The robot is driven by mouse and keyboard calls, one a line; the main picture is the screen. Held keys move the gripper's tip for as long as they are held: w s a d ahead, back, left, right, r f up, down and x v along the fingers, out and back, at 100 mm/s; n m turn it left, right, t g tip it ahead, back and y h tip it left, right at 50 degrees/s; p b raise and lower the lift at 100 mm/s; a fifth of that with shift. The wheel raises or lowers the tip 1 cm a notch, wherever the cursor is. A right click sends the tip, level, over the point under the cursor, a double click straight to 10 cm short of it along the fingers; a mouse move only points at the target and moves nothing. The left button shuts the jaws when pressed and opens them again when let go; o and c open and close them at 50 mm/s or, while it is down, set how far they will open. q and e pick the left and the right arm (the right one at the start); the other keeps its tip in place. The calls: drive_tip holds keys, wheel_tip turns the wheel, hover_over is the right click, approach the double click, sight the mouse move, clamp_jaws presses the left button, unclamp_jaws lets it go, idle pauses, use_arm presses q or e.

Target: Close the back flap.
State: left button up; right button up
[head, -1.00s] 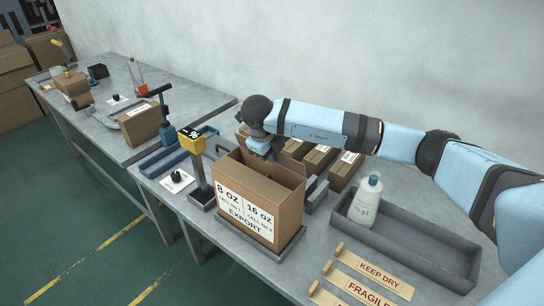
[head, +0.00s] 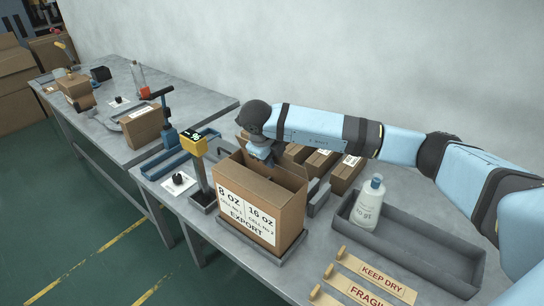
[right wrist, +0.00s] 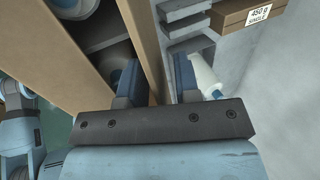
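The open carton (head: 280,210), labelled "8 OZ / 16 OZ EXPORT", stands upright in a grey tray on the near table. Its back flap (right wrist: 142,40) stands up as a brown panel at the carton's back edge. My right gripper (head: 262,155) reaches down at the carton's back side, its fingertips partly hidden in the head view. In the right wrist view its two fingers (right wrist: 158,82) are apart, one on each side of the panel, with a gap on the right side. Round pale items (right wrist: 75,6) show inside the carton. My left gripper is not in view.
Brown boxes (head: 345,172) stand behind and right of the carton. A white bottle (head: 368,202) stands in a long grey tray (head: 425,245). Label strips (head: 375,278) lie in front. A yellow-topped post device (head: 195,150) stands close left of the carton.

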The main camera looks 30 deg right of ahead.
drive_tip(key=shift+r, duration=0.1)
drive_tip(key=b+v, duration=0.1)
drive_tip(key=v, duration=1.2)
drive_tip(key=shift+a+r, duration=0.2)
drive_tip(key=shift+r, duration=0.05)
